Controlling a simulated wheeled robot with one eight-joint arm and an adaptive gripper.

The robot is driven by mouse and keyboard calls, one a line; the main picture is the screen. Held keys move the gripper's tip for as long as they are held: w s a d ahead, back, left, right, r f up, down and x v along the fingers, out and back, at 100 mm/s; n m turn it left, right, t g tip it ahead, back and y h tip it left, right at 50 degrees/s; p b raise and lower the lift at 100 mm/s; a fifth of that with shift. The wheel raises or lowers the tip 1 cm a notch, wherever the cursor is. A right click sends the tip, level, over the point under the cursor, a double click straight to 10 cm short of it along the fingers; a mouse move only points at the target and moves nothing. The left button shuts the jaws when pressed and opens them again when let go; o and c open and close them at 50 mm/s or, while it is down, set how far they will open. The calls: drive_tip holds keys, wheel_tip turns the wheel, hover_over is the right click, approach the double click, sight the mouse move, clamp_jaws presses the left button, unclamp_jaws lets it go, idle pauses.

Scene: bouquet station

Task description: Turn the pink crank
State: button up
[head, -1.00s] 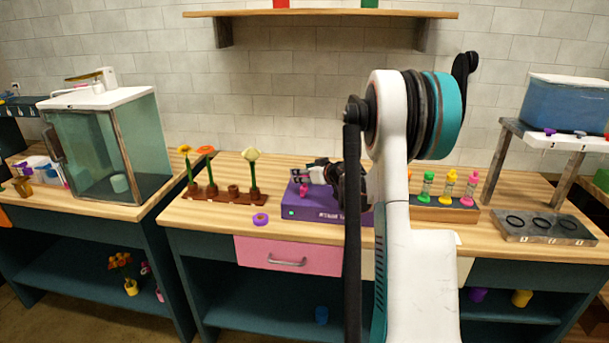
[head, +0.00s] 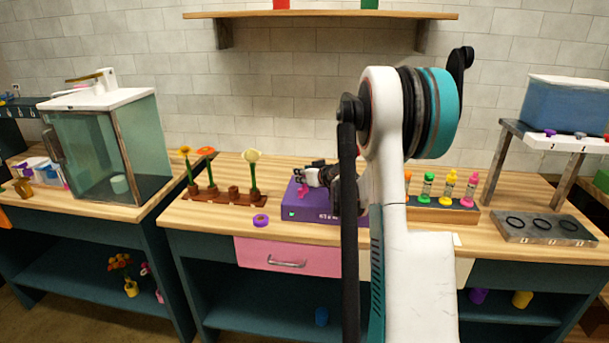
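The purple box (head: 312,211) stands on the middle of the wooden counter, with a small lit spot on its front left. A small pink part (head: 302,188), perhaps the pink crank, shows on top of the box, just below my gripper. My gripper (head: 299,174) is over the left part of the box, pointing left. Its fingertips look a little apart, but they are too small to tell whether it is open or shut. I cannot tell whether it touches the pink part. My arm hides the right part of the box.
A holder (head: 442,214) with colored vials is to the right. A pink drawer (head: 288,256) is below. A shelf (head: 330,14) hangs above.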

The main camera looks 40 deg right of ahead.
drive_tip(key=shift+m+g+h, duration=0.95)
drive_tip(key=shift+m+h, duration=0.75)
drive_tip(key=shift+h, duration=0.05)
drive_tip(key=shift+m+g+h, duration=0.95)
drive_tip(key=shift+m+h, duration=0.75)
drive_tip(key=shift+h, duration=0.05)
drive_tip(key=m+g+h, duration=0.2)
drive_tip(key=m+g, duration=0.1)
drive_tip(key=shift+w+a, duration=0.1)
drive_tip(key=shift+m+g+h, duration=0.6)
drive_tip(key=shift+m+g, duration=1.1)
drive_tip(key=shift+g, duration=0.3)
drive_tip(key=o, duration=1)
drive_tip(key=shift+o, duration=0.2)
drive_tip(key=v, duration=1.2)
